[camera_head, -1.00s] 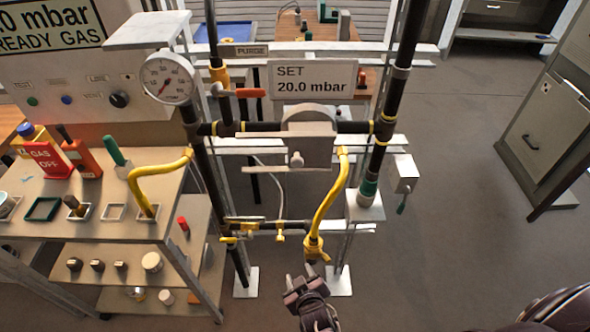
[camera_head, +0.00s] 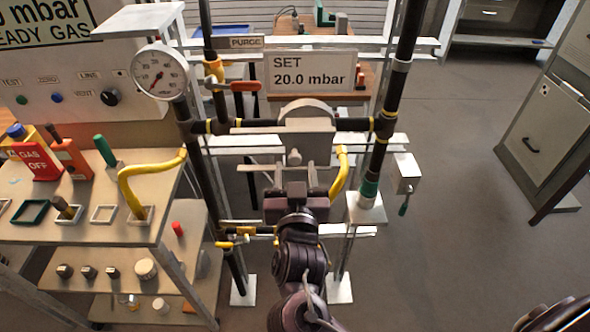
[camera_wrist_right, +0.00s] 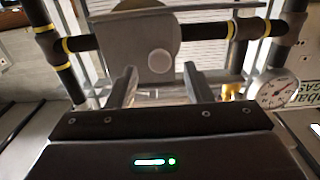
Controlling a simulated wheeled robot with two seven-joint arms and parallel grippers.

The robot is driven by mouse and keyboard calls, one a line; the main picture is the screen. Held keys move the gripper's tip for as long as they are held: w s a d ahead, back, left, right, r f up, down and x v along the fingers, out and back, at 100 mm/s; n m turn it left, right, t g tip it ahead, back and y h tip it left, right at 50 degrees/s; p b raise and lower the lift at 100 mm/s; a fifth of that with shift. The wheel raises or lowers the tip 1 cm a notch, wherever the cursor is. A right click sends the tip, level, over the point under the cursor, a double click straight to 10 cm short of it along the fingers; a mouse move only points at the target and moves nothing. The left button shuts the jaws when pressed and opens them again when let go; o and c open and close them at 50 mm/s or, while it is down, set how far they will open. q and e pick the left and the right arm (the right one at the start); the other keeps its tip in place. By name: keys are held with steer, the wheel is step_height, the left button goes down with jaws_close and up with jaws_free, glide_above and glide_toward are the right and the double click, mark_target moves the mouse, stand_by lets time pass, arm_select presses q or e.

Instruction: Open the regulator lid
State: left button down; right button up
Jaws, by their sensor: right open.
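The grey regulator (camera_head: 308,135) sits on the black horizontal pipe, below the "SET 20.0 mbar" sign (camera_head: 311,71). It has a rounded upper part, a flat front plate and a small round knob (camera_head: 294,157). I cannot tell exactly where its lid ends. In the right wrist view the regulator (camera_wrist_right: 140,40) and its knob (camera_wrist_right: 159,63) are straight ahead. My right gripper (camera_head: 295,174) is open and empty, just below and in front of the knob. Its two fingers (camera_wrist_right: 160,82) are spread either side of the knob's line, apparently not touching it. My left gripper is out of view.
A pressure gauge (camera_head: 159,72) and a red-handled valve (camera_head: 245,86) are left of the regulator. A yellow hose (camera_head: 340,172) hangs close to my right gripper. A bench (camera_head: 85,222) with tools stands at left.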

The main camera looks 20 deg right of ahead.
steer(key=shift+x, duration=1.15)
jaws_close()
